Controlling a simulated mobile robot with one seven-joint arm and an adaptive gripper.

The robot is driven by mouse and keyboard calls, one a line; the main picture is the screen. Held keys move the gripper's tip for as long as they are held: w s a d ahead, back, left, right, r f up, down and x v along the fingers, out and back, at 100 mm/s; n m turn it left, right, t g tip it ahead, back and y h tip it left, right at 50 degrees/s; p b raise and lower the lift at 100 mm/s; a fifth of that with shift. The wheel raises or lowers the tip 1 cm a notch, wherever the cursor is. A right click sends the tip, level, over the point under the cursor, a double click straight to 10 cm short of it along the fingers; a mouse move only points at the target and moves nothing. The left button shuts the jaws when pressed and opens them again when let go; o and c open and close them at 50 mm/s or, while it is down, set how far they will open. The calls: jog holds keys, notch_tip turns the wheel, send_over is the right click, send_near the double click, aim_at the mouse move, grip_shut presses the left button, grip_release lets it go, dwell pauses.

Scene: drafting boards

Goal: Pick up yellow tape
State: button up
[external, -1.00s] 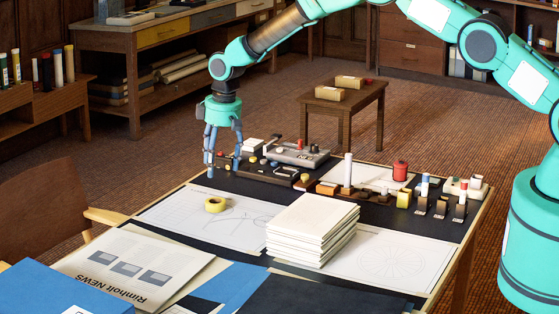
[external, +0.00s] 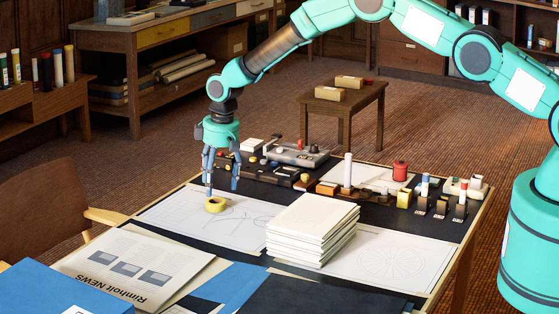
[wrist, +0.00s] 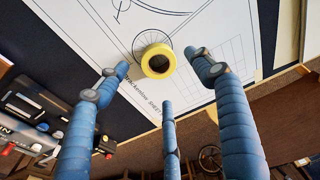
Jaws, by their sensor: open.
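The yellow tape (external: 215,205) is a small roll lying flat on a white drawing sheet (external: 180,215) on the left part of the table. In the wrist view the tape roll (wrist: 158,52) sits beyond the fingertips, between the left and right fingers, with its dark centre hole showing. My gripper (external: 221,188) has blue fingers and is open and empty. It hangs pointing down just above and behind the tape, apart from it. In the wrist view the spread fingers of my gripper (wrist: 160,75) hold nothing.
A stack of white books (external: 312,228) stands right of the tape. Behind the gripper, a dark strip holds several small desk items and a grey device (external: 297,153). A newspaper (external: 135,265) lies in front. The sheet around the tape is clear.

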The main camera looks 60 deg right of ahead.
jog(key=shift+w+f+b, duration=0.2)
jog(key=shift+f+b, duration=0.1)
jog(key=shift+f, duration=2.2)
jog(key=c, duration=1.1)
